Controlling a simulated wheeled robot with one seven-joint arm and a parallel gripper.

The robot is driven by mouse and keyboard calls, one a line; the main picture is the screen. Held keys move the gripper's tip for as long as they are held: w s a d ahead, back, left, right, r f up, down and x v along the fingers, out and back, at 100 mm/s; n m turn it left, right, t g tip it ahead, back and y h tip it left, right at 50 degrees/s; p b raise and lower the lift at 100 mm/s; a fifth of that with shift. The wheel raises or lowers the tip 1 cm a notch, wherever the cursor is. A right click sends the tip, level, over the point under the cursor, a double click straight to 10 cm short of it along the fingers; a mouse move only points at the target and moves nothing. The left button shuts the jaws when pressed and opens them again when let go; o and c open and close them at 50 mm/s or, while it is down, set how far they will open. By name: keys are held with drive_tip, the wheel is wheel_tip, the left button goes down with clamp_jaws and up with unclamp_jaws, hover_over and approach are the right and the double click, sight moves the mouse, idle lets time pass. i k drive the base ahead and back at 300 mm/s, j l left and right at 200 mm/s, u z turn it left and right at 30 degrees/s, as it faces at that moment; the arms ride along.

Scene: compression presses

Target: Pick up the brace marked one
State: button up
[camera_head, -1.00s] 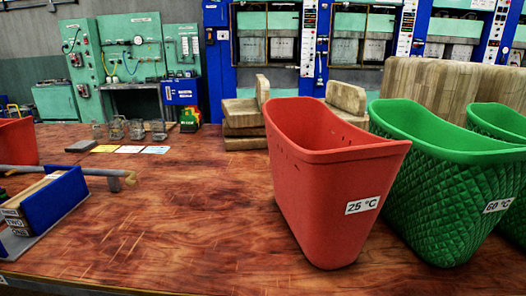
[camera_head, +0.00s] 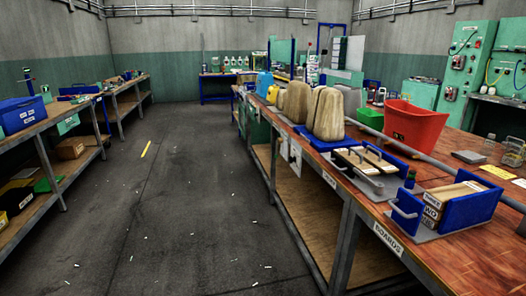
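A blue holder (camera_head: 474,208) stands on the right end of the wooden table, on a grey base plate. Pale wooden pieces (camera_head: 455,190) lie stacked in it, with white labels on their ends. The upper label seems to read THREE and the one under it TWO. A lower label is too small to read, so I cannot tell which piece is marked one. My gripper is not in view.
The table edge (camera_head: 388,238) carries a BOARDS label. Behind the holder are flat boards with dark handles (camera_head: 365,158), a red bin (camera_head: 415,125) and tall wooden blocks (camera_head: 330,113).

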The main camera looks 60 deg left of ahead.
sight(356, 161)
drive_tip(key=u, duration=1.25)
drive_tip(key=i+j+u, duration=0.65)
drive_tip(key=i, duration=0.25)
drive_tip(key=i+j+u, duration=0.35)
drive_tip(key=i, duration=0.15)
drive_tip(key=i+u, duration=0.3)
drive_tip(key=i, duration=0.2)
drive_tip(key=i+z, duration=0.25)
drive_tip(key=i, duration=0.15)
drive_tip(key=i+j+z, duration=0.2)
drive_tip(key=i, duration=0.25)
drive_tip(key=i+j+z, duration=0.25)
drive_tip(key=i, duration=0.15)
drive_tip(key=i+j+z, duration=0.15)
drive_tip(key=i+z, duration=0.15)
drive_tip(key=z, duration=0.2)
drive_tip(key=i+j+z, duration=0.2)
drive_tip(key=z, duration=0.25)
drive_tip(key=i+j+z, duration=0.15)
drive_tip(key=j+z, duration=0.35)
drive_tip(key=i+j+z, duration=0.15)
drive_tip(key=j+z, duration=0.2)
drive_tip(key=z, duration=0.15)
drive_tip(key=j+z, duration=0.4)
drive_tip(key=j, duration=0.35)
drive_tip(key=i, duration=0.45)
